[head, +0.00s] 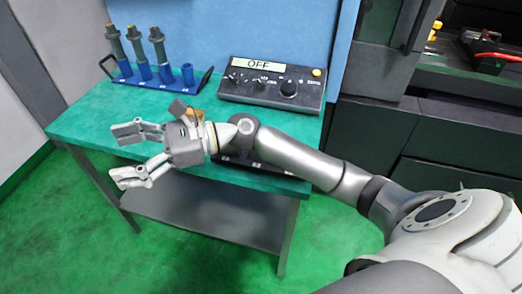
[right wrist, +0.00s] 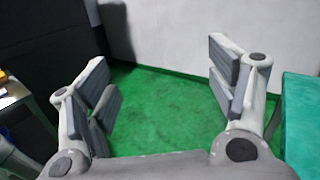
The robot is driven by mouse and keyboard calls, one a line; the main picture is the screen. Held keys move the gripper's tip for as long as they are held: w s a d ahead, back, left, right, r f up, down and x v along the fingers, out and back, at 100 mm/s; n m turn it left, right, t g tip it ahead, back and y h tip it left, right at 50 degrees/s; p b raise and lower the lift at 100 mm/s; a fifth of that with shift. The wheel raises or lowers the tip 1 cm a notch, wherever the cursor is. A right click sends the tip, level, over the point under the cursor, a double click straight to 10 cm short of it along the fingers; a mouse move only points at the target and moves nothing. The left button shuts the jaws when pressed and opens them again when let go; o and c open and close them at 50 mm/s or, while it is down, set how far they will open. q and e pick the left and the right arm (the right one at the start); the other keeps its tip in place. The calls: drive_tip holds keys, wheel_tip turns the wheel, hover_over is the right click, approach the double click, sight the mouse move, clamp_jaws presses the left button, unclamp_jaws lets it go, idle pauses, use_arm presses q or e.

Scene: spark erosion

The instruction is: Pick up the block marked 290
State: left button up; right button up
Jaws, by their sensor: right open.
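I cannot make out a block marked 290 in either view. A dark tray or holder (head: 283,172) on the green table is mostly hidden behind my right arm, with small markings too small to read. My right gripper (head: 128,156) is open and empty, pointing left at the table's front left edge. In the right wrist view its two fingers (right wrist: 165,88) stand wide apart, with only floor and wall between them. My left gripper is not in view.
The green table (head: 88,115) carries a blue rack (head: 160,82) with several dark cylindrical tools at the back left. A control box (head: 272,88) with an "OFF" display stands at the back right. Dark machine cabinets (head: 440,130) stand to the right.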

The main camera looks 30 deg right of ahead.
drive_tip(key=w+d+f+n+g+h, duration=0.35)
drive_tip(key=d+f+n+h, duration=0.45)
drive_tip(key=d+f+h, duration=0.3)
drive_tip(key=d+h, duration=0.2)
drive_tip(key=d, duration=0.5)
drive_tip(key=d+r+n+g+h, duration=0.1)
drive_tip(key=d+h, duration=0.1)
drive_tip(key=d, duration=0.5)
drive_tip(key=d+h, duration=0.3)
drive_tip(key=d, duration=0.3)
drive_tip(key=shift+s+d+r+n, duration=0.35)
drive_tip(key=shift+s+d+n, duration=0.05)
wheel_tip(320, 180, down, 5)
drive_tip(key=shift+r+p, duration=0.2)
drive_tip(key=shift+p, duration=0.2)
drive_tip(key=f, duration=0.1)
drive_tip(key=f+p, duration=0.1)
drive_tip(key=f, duration=0.2)
drive_tip(key=shift+w+f+p, duration=0.25)
drive_tip(key=shift+f+p, duration=0.15)
drive_tip(key=shift+f, duration=0.4)
